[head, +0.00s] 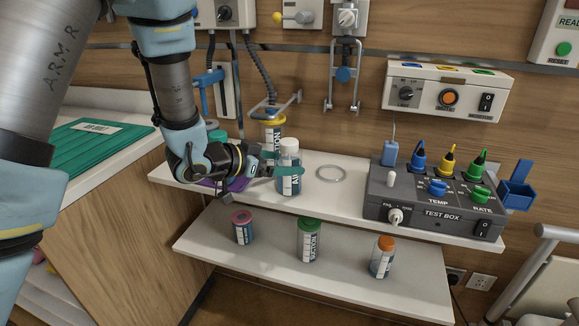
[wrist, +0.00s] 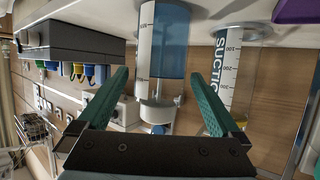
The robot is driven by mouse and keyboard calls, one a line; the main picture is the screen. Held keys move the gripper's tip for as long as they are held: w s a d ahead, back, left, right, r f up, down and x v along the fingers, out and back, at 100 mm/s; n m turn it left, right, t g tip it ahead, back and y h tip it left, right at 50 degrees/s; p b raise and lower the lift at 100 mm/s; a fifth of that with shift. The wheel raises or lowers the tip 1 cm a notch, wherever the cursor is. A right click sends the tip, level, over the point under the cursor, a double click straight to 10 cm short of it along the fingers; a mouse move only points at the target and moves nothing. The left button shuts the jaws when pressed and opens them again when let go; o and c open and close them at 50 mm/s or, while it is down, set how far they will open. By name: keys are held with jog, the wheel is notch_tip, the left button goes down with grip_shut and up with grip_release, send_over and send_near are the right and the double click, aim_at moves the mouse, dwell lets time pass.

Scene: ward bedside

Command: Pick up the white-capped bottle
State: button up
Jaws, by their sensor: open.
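The white-capped bottle (head: 289,152) stands upright on the upper shelf, with a blue and white label. My gripper (head: 277,163) reaches it from the left, with one teal finger crossing in front of the bottle below its cap. In the wrist view, which looks upside down, the bottle (wrist: 168,45) shows between the two open fingers of my gripper (wrist: 158,75). Gaps show on both sides there, so the fingers do not appear closed on it. The other finger is mostly hidden in the head view.
A yellow-capped suction bottle (head: 273,125) stands close behind; it also shows in the wrist view (wrist: 235,75). A metal ring (head: 331,174) and grey test box (head: 435,205) are to the right. Pink- (head: 242,227), green- (head: 310,240) and orange-capped (head: 382,258) bottles stand on the lower shelf (head: 340,285).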

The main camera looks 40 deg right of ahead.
jog(key=shift+p+x, duration=1)
jog(key=shift+x, duration=1.65)
jog(key=shift+r, duration=0.15)
jog(key=shift+c, duration=0.4)
jog(key=c, duration=1.5)
